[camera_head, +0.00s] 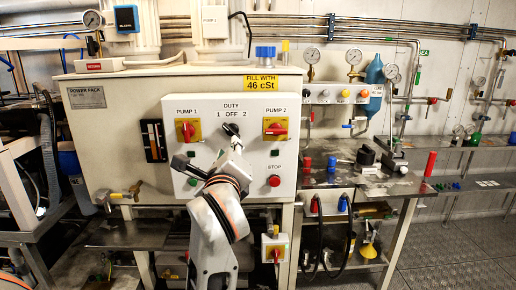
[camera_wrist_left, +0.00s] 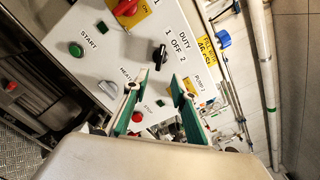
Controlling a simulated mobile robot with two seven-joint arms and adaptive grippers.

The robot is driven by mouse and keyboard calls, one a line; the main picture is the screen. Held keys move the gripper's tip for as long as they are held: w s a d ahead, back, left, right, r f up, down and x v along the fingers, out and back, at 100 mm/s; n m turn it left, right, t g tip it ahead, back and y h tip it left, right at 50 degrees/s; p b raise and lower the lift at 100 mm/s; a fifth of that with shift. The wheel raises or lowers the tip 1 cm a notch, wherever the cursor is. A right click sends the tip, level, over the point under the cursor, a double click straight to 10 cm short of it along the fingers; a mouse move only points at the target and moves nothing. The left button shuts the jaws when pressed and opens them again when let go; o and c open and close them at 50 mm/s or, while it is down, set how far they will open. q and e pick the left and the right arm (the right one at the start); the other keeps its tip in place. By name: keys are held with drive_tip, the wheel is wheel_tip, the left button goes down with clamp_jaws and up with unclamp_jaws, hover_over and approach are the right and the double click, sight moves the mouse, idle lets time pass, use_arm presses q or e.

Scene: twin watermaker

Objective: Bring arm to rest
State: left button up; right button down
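My left gripper (camera_head: 212,152) is in front of the white control panel (camera_head: 258,160), just below the black DUTY selector knob (camera_head: 232,129). In the left wrist view my left gripper (camera_wrist_left: 155,98) has its two green-lined fingers spread apart, with nothing held between them. The black knob (camera_wrist_left: 159,54) stands beyond the fingertips there, apart from them. The red STOP button (camera_wrist_left: 137,116) shows between the fingers, near the left one. My arm hides part of the lower left of the panel in the head view. My right gripper is not in view.
Red PUMP 1 (camera_head: 187,130) and PUMP 2 (camera_head: 276,129) switches flank the knob. The left wrist view shows a green START button (camera_wrist_left: 76,49) and a grey knob (camera_wrist_left: 107,88). A cluttered steel bench (camera_head: 345,185) stands to the right. Open floor (camera_head: 455,255) lies at the far right.

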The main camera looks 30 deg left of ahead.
use_arm(q)
drive_tip(key=s+a+m+y+p, duration=0.25)
drive_tip(key=s+m+y, duration=0.35)
drive_tip(key=m, duration=0.4)
drive_tip(key=s+d+f+m+t+h+p, duration=0.1)
drive_tip(key=d+f+m+h, duration=0.6)
drive_tip(key=m, duration=0.5)
drive_tip(key=d+f+m+t+h, duration=0.2)
drive_tip(key=d+f+m+h, duration=0.35)
drive_tip(key=f+m, duration=0.45)
drive_tip(key=s+d+f+m+t+h+p, duration=0.1)
drive_tip(key=d+f+m+h, duration=0.55)
drive_tip(key=m, duration=0.65)
drive_tip(key=s+f+m+g, duration=0.4)
drive_tip(key=s+f, duration=0.4)
drive_tip(key=f, duration=0.5)
drive_tip(key=s+f+m+g+y+p, duration=0.1)
drive_tip(key=s+f+m+g, duration=0.4)
drive_tip(key=f, duration=0.8)
drive_tip(key=s+m, duration=0.1)
drive_tip(key=s, duration=0.2)
drive_tip(key=shift+s+m, duration=0.2)
drive_tip(key=shift+m, duration=0.2)
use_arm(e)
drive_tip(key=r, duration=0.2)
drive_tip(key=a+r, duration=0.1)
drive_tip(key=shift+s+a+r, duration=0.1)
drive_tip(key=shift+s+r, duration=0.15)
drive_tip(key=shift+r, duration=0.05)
